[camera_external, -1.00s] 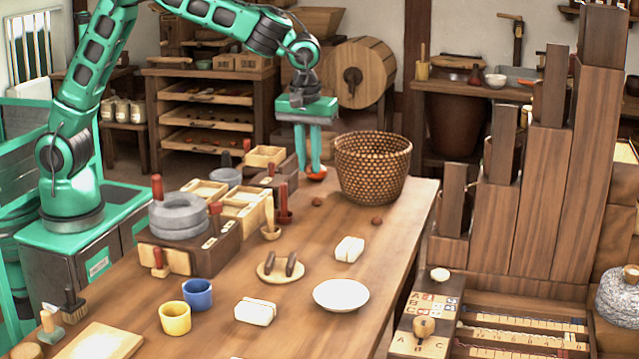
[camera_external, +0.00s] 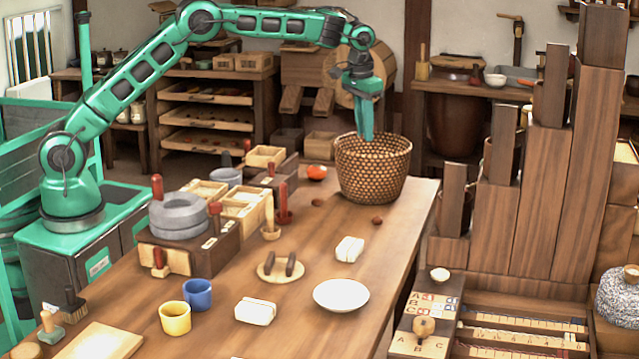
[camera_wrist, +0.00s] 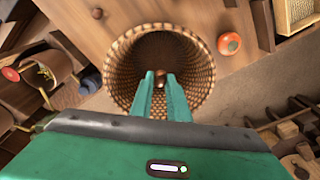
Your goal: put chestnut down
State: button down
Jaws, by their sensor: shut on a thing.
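My gripper (camera_external: 367,137) points down over the mouth of the woven basket (camera_external: 372,178), its fingertips at about rim height. In the wrist view my gripper (camera_wrist: 160,79) is shut on a small brown chestnut (camera_wrist: 160,73), which shows between the fingertips against the inside of the basket (camera_wrist: 196,57). The chestnut is hidden in the external view. Two other brown nuts lie on the table, one left of the basket (camera_external: 317,203) and one in front of it (camera_external: 377,221).
An orange-red fruit (camera_external: 316,172) sits on the table (camera_external: 310,240) left of the basket. A quern with grey stones (camera_external: 180,215) and wooden boxes stand further left. A white plate (camera_external: 341,295) and two cups are nearer the front.

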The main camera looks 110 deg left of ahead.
jog(key=f, duration=0.5)
jog(key=a+f, duration=0.1)
jog(key=f, duration=0.9)
jog(key=shift+s+a, duration=0.15)
jog(key=shift+a, duration=0.15)
jog(key=shift+f, duration=0.15)
jog(key=c, duration=1.7)
grip_release()
jog(key=r, duration=0.4)
jog(key=d+r, duration=0.1)
jog(key=r, duration=0.7)
jog(key=shift+s+d, duration=0.2)
jog(key=shift+s, duration=0.15)
jog(key=shift+r, duration=0.1)
